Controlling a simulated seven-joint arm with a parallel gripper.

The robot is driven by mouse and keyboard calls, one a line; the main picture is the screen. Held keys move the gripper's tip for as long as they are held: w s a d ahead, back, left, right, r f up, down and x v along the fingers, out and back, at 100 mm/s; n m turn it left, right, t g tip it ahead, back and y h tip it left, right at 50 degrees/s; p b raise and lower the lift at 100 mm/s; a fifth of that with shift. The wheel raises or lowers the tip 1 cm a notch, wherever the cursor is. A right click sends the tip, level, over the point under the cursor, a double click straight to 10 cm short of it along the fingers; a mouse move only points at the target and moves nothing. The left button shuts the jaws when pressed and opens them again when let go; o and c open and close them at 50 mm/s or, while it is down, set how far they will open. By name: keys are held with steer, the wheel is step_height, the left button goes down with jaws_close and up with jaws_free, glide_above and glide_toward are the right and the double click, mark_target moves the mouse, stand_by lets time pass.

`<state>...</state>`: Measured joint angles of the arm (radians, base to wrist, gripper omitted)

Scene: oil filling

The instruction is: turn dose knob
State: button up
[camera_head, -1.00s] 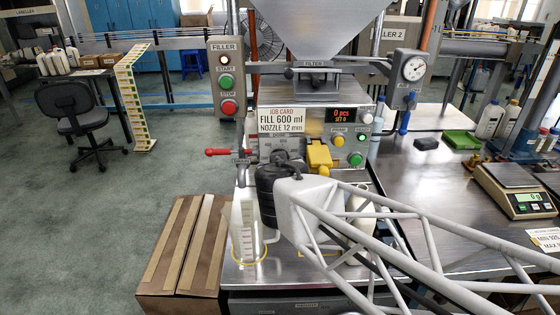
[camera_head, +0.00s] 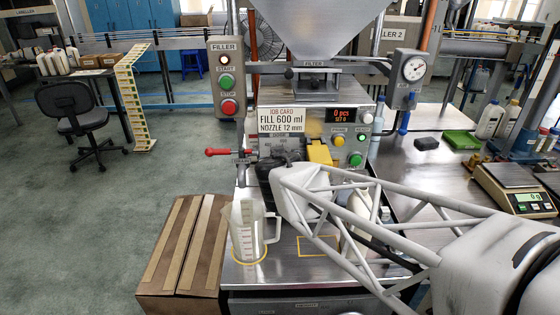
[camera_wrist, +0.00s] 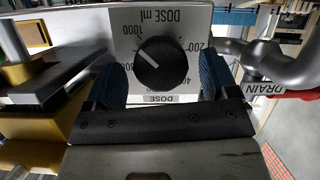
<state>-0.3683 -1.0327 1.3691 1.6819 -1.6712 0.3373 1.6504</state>
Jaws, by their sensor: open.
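In the wrist view the black dose knob (camera_wrist: 160,64) with a white pointer line sits on a pale panel (camera_wrist: 200,16) marked DOSE ml, which appears upside down. The pointer aims up and left, close to the 1000 mark. My gripper (camera_wrist: 162,78) is open, with one blue-padded finger on each side of the knob. I cannot tell whether either finger touches it. In the head view my gripper's dark body (camera_head: 266,174) is in front of the filler, and the knob is hidden from there.
A red-handled drain lever (camera_head: 217,152) sticks out left. A clear measuring jug (camera_head: 245,232) stands below on the steel shelf. A yellow part (camera_head: 320,154) is close to my gripper's right. The job card (camera_head: 282,120) reads FILL 600 ml.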

steer(key=shift+w+f, duration=0.15)
steer(key=shift+w, duration=0.2)
steer(key=c, duration=0.9)
steer(key=shift+a+f+n+t+h, duration=0.15)
steer(key=shift+n+t+h, duration=0.85)
steer(key=shift+n, duration=2.25)
steer(key=shift+a+f+n+t+h, duration=0.1)
steer(key=shift+n+t+h, duration=0.9)
steer(key=shift+n, duration=2.2)
steer(key=shift+a+f+n+t+h, duration=0.15)
steer(key=shift+n+t+h, duration=0.45)
steer(key=shift+n+h, duration=1.75)
steer(key=shift+d+n+y, duration=0.1)
steer(key=shift+n+y, duration=0.75)
steer(key=shift+n, duration=0.15)
